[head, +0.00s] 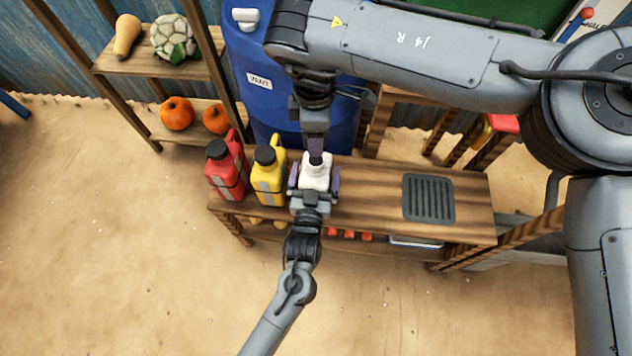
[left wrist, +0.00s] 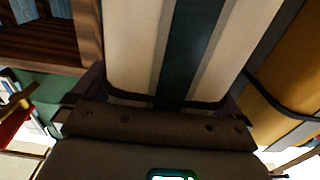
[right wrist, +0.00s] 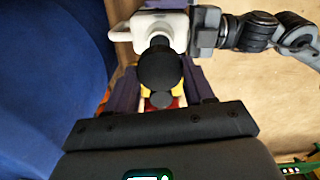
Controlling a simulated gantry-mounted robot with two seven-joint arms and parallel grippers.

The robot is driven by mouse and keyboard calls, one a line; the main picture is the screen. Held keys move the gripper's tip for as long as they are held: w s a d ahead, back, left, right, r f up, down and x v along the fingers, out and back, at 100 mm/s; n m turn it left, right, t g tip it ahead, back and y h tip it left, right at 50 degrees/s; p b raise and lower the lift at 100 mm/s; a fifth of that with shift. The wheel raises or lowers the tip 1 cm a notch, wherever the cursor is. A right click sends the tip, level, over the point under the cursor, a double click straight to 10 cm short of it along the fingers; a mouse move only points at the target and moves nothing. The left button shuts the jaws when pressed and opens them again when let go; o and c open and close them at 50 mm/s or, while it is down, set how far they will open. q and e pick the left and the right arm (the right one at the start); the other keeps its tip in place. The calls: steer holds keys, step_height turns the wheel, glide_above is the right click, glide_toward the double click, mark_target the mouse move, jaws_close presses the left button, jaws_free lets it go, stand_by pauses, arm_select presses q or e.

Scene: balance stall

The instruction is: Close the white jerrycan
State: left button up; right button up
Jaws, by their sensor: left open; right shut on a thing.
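The white jerrycan (head: 317,174) stands upright on the wooden bench, right of the yellow one. It fills the top of the left wrist view (left wrist: 138,45) and shows beyond the cap in the right wrist view (right wrist: 155,30). My left gripper (head: 315,184) is open, with one finger on either side of its body. My right gripper (head: 316,154) comes down from above over its neck, shut on a round black cap (right wrist: 160,66). The cap is at or just above the neck; I cannot tell whether it is seated.
A yellow jerrycan (head: 268,178) and a red jerrycan (head: 225,172), both with black caps, stand on the left. A dark ribbed mat (head: 428,198) lies on the right of the bench (head: 375,205). A blue barrel (head: 262,95) stands behind. The bench between jerrycan and mat is clear.

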arm_select(q)
steer(key=shift+c, duration=0.3)
steer(key=c, duration=1.3)
steer(key=shift+o, duration=0.2)
arm_select(e)
glide_above(316, 160)
steer(key=shift+f, duration=2.5)
steer(key=shift+f, duration=0.9)
steer(key=shift+f, duration=0.55)
